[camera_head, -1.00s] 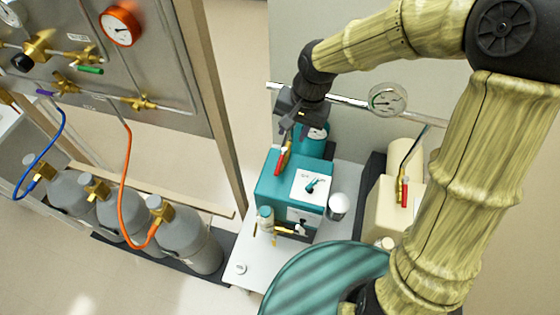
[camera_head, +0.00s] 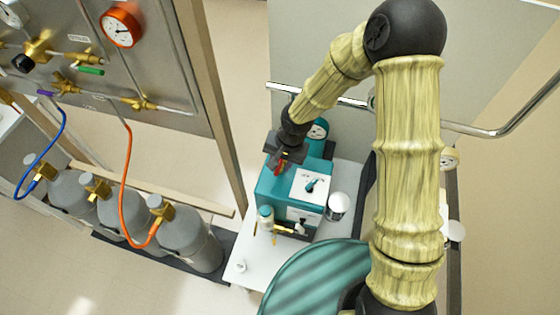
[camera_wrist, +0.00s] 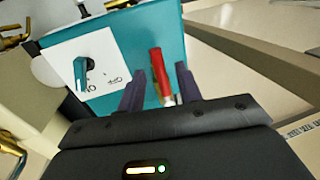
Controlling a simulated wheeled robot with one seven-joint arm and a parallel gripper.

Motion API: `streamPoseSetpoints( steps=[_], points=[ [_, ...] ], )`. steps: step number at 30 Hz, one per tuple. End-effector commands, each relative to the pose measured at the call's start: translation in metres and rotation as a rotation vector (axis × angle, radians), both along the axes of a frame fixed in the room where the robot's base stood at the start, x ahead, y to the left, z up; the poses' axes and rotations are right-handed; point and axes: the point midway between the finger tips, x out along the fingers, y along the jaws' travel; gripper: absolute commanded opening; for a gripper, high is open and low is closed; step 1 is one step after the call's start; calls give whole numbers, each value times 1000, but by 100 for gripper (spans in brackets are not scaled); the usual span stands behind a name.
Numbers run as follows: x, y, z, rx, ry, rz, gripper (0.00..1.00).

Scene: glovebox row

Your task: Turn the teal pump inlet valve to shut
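The teal pump (camera_head: 279,184) stands on a white bench in the head view. Its teal casing (camera_wrist: 145,32) also fills the top of the wrist view. The inlet valve's red lever (camera_wrist: 160,72) points away from my wrist, with a metal stem at its near end. The lever shows only partly in the head view (camera_head: 278,169), below my gripper. My gripper (camera_wrist: 159,82) is open, with one dark finger on each side of the lever and gaps between. It is dark and partly overlaps the pump in the head view (camera_head: 283,160). The valve body is mostly hidden.
The pump's white panel has a teal knob (camera_wrist: 84,72). A white cylinder (camera_head: 337,206) stands right of the pump. A metal rail (camera_head: 350,101) runs behind it. Grey gas cylinders (camera_head: 190,240) and an upright post (camera_head: 222,110) stand to the left.

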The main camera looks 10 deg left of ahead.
Motion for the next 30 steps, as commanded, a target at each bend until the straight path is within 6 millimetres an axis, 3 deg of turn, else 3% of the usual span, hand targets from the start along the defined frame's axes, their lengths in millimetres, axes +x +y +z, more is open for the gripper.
streamPoseSetpoints(
  steps=[11,17,30],
  points=[
    [1,1,-8,1,-1,-1,35],
    [1,1,-8,0,-1,-1,0],
    [-1,7,-10,1,-1,-20,0]
  ],
)
